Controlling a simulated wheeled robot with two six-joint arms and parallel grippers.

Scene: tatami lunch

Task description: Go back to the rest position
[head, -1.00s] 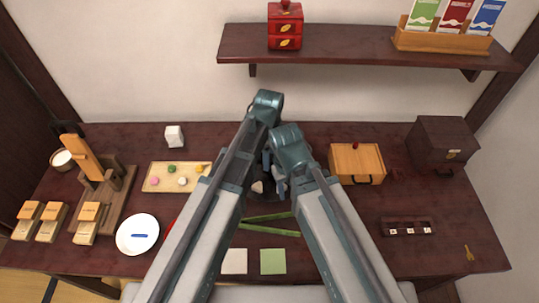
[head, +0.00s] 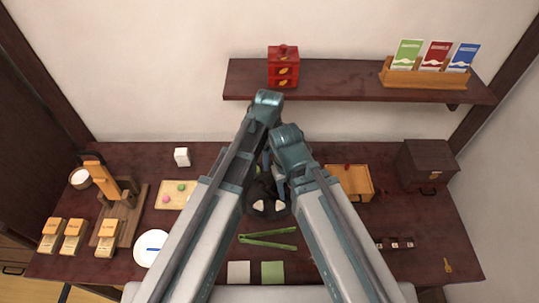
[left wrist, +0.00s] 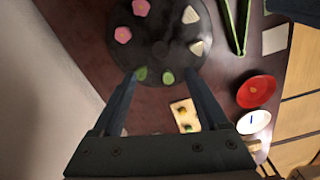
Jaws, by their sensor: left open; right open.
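My two arms are folded up in front of me and cross the middle of the head view. My left gripper (left wrist: 160,76) is open and empty in the left wrist view, its two dark fingers pointing at a round black tray (left wrist: 167,28) that carries pink, white and green pieces. In the head view, the tray (head: 271,207) shows partly between the forearms. My right gripper (head: 268,186) is low between the forearms, open and mostly hidden by the arm links; I see nothing held in it.
Green tongs (head: 268,238) lie on the dark table near two square sheets. A white plate (head: 152,249) and wooden stand (head: 124,210) are left; a wooden box (head: 350,182) and dark chest (head: 426,165) are right. A wall shelf (head: 330,80) stands behind.

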